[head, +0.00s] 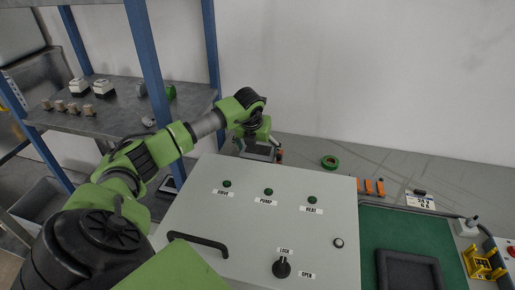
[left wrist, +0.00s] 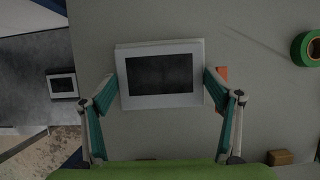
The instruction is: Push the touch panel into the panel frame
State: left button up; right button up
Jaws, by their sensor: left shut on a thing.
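The touch panel (left wrist: 160,75), a dark screen with a pale border, lies between the fingers of my left gripper (left wrist: 160,90) in the left wrist view. The gripper is shut on its two sides. In the head view my left gripper (head: 258,142) is behind the grey cabinet's back edge, with the panel (head: 258,153) under it, partly hidden. A similar dark-screened, pale-bordered unit (left wrist: 63,86) lies lower left in the left wrist view; it also shows left of the cabinet in the head view. I cannot make out the panel frame for certain. My right gripper is not in view.
The grey cabinet (head: 240,215) with labelled buttons and a knob fills the front. A green tape roll (head: 330,162) and orange pieces (head: 374,187) lie on the bench behind. A green mat (head: 390,225) with a black tray is at right. Blue shelf posts stand at left.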

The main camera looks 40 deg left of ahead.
pick_arm(q)
jog(key=o, duration=1.2)
jog(key=shift+d+f, duration=0.1)
jog(key=shift+o, duration=1.1)
jog(key=shift+w, duration=0.1)
